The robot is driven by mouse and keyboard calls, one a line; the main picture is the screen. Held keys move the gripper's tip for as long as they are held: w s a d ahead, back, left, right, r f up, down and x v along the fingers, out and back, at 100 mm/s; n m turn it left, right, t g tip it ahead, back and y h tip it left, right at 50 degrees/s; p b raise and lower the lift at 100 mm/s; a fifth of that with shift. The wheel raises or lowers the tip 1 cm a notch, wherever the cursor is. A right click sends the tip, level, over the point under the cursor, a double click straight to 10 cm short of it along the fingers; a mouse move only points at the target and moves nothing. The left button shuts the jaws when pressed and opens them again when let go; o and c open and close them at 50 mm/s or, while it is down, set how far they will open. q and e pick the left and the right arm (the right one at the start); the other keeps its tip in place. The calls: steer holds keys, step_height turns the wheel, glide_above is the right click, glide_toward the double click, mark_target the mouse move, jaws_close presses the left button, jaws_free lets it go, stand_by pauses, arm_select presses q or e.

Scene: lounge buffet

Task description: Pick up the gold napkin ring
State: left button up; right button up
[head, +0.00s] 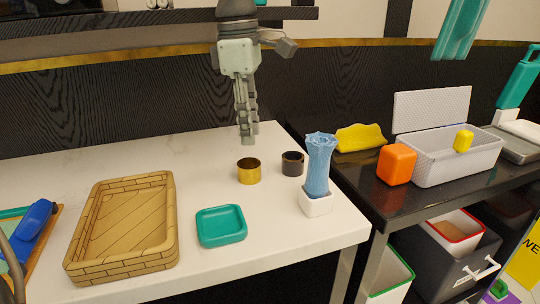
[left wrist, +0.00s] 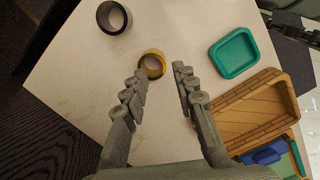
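The gold napkin ring (head: 249,171) stands on the white table, left of a dark napkin ring (head: 292,163). In the left wrist view the gold ring (left wrist: 153,64) lies just beyond my fingertips, nearer the left finger. My left gripper (head: 248,138) points down above the table, behind the gold ring in the head view. In the left wrist view its fingers (left wrist: 158,77) are spread apart with nothing between them. The dark ring also shows in the left wrist view (left wrist: 113,18). My right gripper is not clearly seen.
A teal dish (head: 221,226) and a wooden tray (head: 81,229) lie to the left. A blue vase (head: 319,165) in a white base stands right of the rings. A dark counter holds an orange block (head: 396,165) and a white basket (head: 456,160).

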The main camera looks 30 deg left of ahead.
mark_target(246, 163)
arm_select(q)
steer(key=shift+f+y, duration=0.2)
steer(key=shift+y, duration=0.1)
steer(key=f, duration=0.5)
steer(key=a+f, duration=0.1)
steer(key=f, duration=0.2)
steer(key=shift+s, duration=0.25)
steer(key=shift+r, duration=0.1)
steer(key=shift+c, duration=0.5)
jaws_close()
